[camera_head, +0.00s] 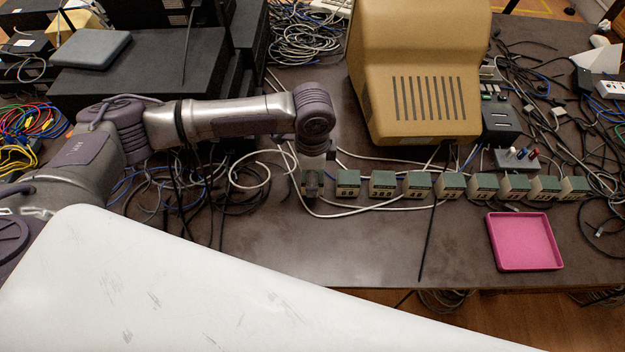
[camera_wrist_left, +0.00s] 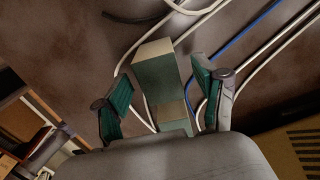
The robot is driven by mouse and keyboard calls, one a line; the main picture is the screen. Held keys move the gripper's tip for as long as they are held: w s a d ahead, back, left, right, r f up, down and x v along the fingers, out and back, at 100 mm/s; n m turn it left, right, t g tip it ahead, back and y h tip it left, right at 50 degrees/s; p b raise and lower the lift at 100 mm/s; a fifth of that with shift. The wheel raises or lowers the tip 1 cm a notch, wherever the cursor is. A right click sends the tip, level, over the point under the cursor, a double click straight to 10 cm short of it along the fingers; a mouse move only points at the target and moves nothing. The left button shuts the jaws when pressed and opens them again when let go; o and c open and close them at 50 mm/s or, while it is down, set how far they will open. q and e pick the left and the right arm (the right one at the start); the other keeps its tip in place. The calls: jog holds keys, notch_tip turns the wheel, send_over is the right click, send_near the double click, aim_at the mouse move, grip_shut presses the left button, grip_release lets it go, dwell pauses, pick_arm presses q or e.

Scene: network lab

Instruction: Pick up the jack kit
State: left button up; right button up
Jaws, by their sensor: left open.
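A row of several small green-and-cream boxes, which look like jack kits, runs across the table in the head view. The leftmost box (camera_head: 312,190) is partly hidden under my left gripper (camera_head: 314,170), which points down over it. In the left wrist view this box (camera_wrist_left: 158,72) lies between the two green-padded fingers of the open left gripper (camera_wrist_left: 166,95). Gaps show between the fingers and the box. A neighbouring box (camera_head: 348,184) stands just to its right. My right gripper is not in view.
A pink tray (camera_head: 526,243) lies empty at the table's front right. A beige monitor casing (camera_head: 418,75) stands behind the row. Loose white cables (camera_head: 263,172) and black cables lie around the boxes. The table front is mostly clear.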

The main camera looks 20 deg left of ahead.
pick_arm(q)
jog(key=shift+f, duration=0.55)
jog(key=shift+r, duration=0.1)
jog(key=c, duration=1.3)
notch_tip(320, 180, up, 10)
jog(key=shift+f, duration=0.1)
jog(key=shift+d, duration=0.1)
